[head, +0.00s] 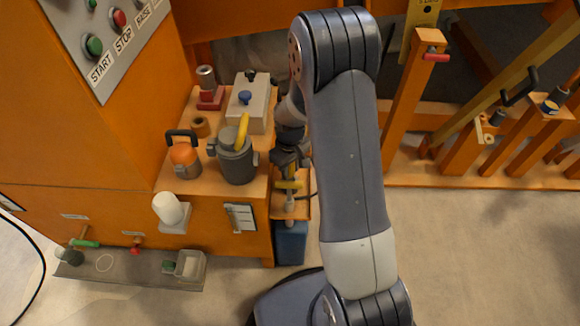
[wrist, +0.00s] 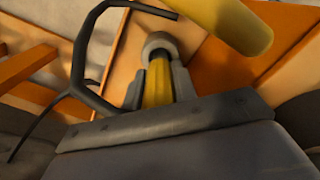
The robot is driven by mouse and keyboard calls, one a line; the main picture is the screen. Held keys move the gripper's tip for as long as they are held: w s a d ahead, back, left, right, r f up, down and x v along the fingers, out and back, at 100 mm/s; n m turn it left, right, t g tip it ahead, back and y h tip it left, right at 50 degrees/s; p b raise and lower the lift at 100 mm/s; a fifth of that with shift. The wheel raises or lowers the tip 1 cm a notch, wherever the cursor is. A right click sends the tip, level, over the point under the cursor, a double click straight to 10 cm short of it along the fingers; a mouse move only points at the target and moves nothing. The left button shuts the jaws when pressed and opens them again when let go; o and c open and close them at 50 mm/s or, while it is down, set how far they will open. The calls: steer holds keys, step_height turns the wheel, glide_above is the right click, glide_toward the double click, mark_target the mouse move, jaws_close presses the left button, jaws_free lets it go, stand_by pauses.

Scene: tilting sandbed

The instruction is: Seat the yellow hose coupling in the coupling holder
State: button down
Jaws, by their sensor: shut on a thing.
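My gripper (wrist: 159,72) is shut on the yellow hose coupling (wrist: 157,88). The coupling shows as a yellow body between the two grey fingers, with a rounded grey end just beyond them. In the head view my gripper (head: 289,165) is low beside the orange cabinet's right side, partly covered by my arm. Yellow parts (head: 288,184) show just below it, above a small orange ledge (head: 303,207). I cannot make out the coupling holder for certain, nor whether the coupling touches it.
A black bent bar or hose (wrist: 79,65) curves close to the left of my fingers. A thick yellow bar (wrist: 235,25) crosses at upper right. A blue bin (head: 291,246) stands under the ledge. The cabinet top carries a grey cup (head: 238,163) and a pale box (head: 251,108).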

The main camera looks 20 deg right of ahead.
steer(key=shift+f+b, duration=0.85)
steer(key=shift+f, duration=0.4)
steer(key=c, duration=1.1)
jaws_free()
steer(key=shift+o, duration=0.2)
step_height(320, 180, up, 11)
steer(key=p, duration=0.2)
steer(key=shift+f+p, duration=0.1)
steer(key=shift+p, duration=0.25)
step_height(320, 180, down, 11)
steer(key=b, duration=0.2)
steer(key=shift+b, duration=0.35)
steer(key=shift+r+p, duration=0.5)
steer(key=shift+r, duration=0.25)
steer(key=shift+f, duration=0.15)
